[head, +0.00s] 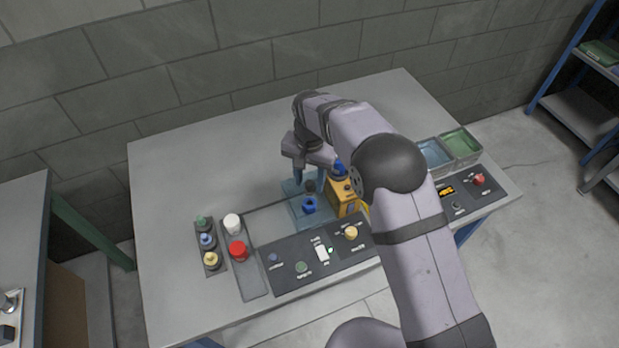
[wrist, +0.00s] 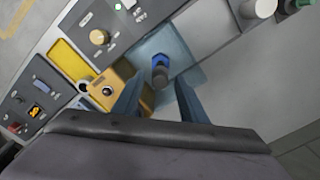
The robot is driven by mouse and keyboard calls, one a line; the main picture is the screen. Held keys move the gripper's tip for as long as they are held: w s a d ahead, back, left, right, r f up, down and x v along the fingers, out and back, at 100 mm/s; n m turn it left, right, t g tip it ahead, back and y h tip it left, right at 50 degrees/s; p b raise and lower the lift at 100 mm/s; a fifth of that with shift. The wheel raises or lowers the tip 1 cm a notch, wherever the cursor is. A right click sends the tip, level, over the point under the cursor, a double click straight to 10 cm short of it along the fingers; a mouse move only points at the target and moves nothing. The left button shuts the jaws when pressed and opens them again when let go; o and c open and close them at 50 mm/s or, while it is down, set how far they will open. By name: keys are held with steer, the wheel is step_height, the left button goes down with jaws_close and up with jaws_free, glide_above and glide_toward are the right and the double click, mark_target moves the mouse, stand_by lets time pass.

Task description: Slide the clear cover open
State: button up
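The clear cover (head: 294,188) is a bluish see-through panel, lying at the back of the console in the head view. It also shows in the wrist view (wrist: 187,58). A blue knob-like piece (head: 309,205) with a dark grey part stands within the panel's outline; I cannot tell if it is fixed to the cover. It also shows in the wrist view (wrist: 160,62). My gripper (wrist: 157,80) is open, with one finger on either side of this piece in the picture. Contact cannot be seen. My arm hides part of the console in the head view.
A yellow box (head: 343,198) with a round knob stands right beside the cover. The control panel (head: 290,262) carries several knobs and a switch. Red (head: 238,250) and white (head: 232,223) cylinders stand at left. Green (head: 460,144) and blue (head: 433,154) bins stand at right. The table's back left is clear.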

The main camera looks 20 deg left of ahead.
jaws_close()
steer(key=s+a, duration=0.9)
steer(key=shift+a+b, duration=0.15)
steer(key=shift+b, duration=0.15)
steer(key=shift+r, duration=0.1)
jaws_free()
steer(key=shift+s, duration=0.1)
step_height(320, 180, up, 7)
steer(key=b, duration=0.2)
steer(key=shift+r, duration=0.15)
